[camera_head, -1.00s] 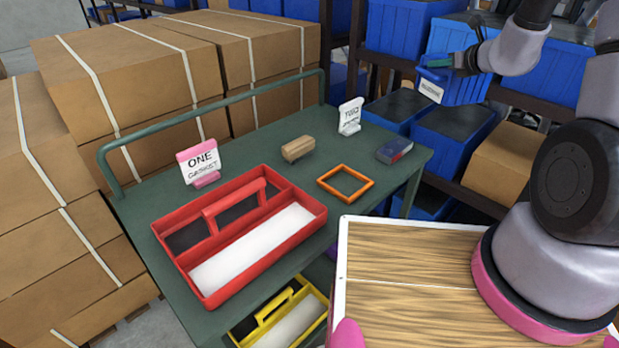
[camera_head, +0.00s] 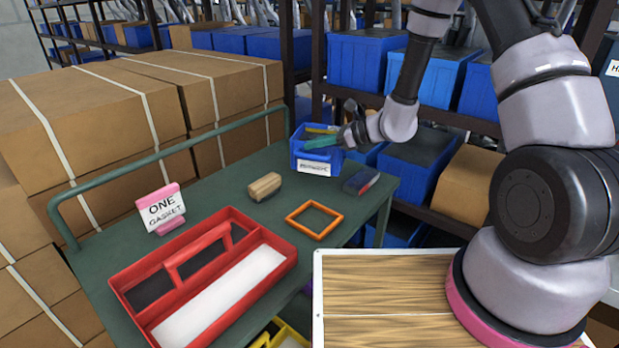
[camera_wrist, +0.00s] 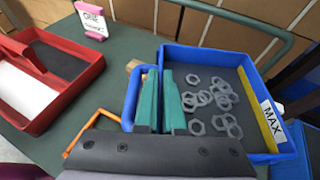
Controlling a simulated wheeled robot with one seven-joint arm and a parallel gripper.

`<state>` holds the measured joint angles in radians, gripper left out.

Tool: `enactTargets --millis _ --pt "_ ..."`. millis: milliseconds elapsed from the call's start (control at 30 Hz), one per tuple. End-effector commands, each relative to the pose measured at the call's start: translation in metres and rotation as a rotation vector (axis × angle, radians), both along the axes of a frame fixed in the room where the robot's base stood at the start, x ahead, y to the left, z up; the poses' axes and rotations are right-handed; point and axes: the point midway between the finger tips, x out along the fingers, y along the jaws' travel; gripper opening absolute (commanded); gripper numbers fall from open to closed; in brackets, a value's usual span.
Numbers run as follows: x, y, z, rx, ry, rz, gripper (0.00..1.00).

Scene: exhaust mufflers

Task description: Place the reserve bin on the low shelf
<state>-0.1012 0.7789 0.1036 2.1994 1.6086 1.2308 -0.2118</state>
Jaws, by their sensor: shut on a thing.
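The reserve bin (camera_head: 312,165) is a small blue open bin with a white label, seen in the head view over the far end of the green cart top. In the wrist view the bin (camera_wrist: 262,68) holds several grey hexagonal rings, with a yellow strip and a MAX label on one wall. My gripper (camera_head: 322,141) is shut on the bin's near wall; its green fingers (camera_wrist: 173,92) grip the blue rim in the wrist view. Whether the bin touches the cart top is unclear. A lower rack shelf (camera_head: 430,213) is on the right.
The green cart (camera_head: 222,190) carries a red tote (camera_head: 118,281), orange frame (camera_head: 313,219), wooden block (camera_head: 264,186), dark blue-and-red box (camera_head: 361,181) and ONE GASKET sign (camera_head: 161,208). A yellow tote (camera_head: 285,335) sits below. Blue bins (camera_head: 418,160) and a carton (camera_head: 468,187) fill the rack.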

Motion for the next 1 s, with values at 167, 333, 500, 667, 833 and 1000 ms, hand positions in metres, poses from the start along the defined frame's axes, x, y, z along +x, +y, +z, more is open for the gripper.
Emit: enactTargets --millis 167,333,500,667,833,1000 --pt "0.000 0.000 -0.039 0.001 0.002 -0.002 0.00" --pt "0.000 0.000 -0.052 0.001 0.000 -0.001 0.00" --pt "0.000 0.000 -0.069 0.001 0.003 -0.002 0.00" --pt "0.000 0.000 -0.091 0.001 0.002 -0.003 0.00" --pt "0.001 0.000 -0.092 0.001 -0.001 -0.002 0.00" --pt "0.000 0.000 -0.094 0.000 0.000 -0.002 0.00"
